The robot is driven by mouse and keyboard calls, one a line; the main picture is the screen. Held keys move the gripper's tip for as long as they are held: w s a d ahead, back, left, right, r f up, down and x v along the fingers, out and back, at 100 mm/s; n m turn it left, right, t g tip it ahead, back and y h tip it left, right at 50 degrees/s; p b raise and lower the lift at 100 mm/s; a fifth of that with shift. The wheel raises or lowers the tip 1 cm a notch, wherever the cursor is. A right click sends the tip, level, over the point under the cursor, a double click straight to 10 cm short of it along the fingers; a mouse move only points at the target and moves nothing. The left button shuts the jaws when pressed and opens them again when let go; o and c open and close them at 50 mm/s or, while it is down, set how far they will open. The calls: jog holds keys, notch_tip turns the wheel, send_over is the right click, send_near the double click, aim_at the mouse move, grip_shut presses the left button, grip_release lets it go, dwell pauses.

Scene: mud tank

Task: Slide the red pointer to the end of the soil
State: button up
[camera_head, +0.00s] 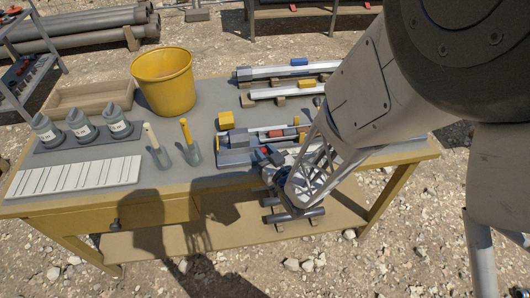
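A long grey core holder (236,142) lies on the table in front of my arm, with yellow, blue and red parts along it. A small red piece (264,149) shows at its near side, close to my gripper; it may be the red pointer, but it is too small to tell. Another red part shows farther right, partly behind my wrist. My gripper (268,165) is at the table's front edge, low over the holder's near side. Its fingers are small and dark here, so I cannot tell whether they are open or touch anything. The soil is not clearly visible.
A long tube with a blue block (299,62) lies at the back.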

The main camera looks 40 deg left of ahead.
grip_shut()
jog(key=shift+w, duration=0.1)
jog(key=w+d, duration=2.1)
jog(key=shift+w+d, duration=0.15)
jog(key=shift+d, duration=0.1)
jog(key=shift+o, duration=2)
grip_release()
jog(key=shift+d, duration=0.1)
jog(key=v, duration=0.7)
jog(key=shift+d, duration=0.3)
